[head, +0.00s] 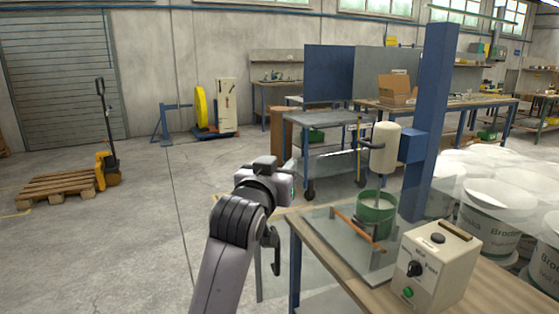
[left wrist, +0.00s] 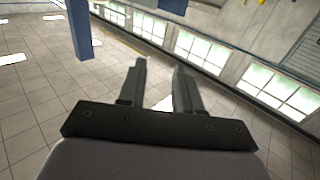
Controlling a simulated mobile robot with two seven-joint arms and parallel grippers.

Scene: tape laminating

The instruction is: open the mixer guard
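The mixer has a cream motor head (head: 385,149) on a blue post, above a green bucket (head: 376,214) on the wooden table. A clear guard panel (head: 325,232) with an orange-brown bar handle (head: 356,227) shows in front of the bucket. Its exact edges are hard to make out. My left gripper (head: 266,170) is raised to the left of the guard, apart from it. In the left wrist view its two fingers (left wrist: 160,68) stand apart with nothing between them. My right gripper is in neither view.
A control box (head: 436,268) with a green button and black knob stands at the table's front right. White buckets (head: 495,205) fill the right side. A grey cart (head: 325,125) stands behind. The floor to the left is clear up to the pallet (head: 60,187).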

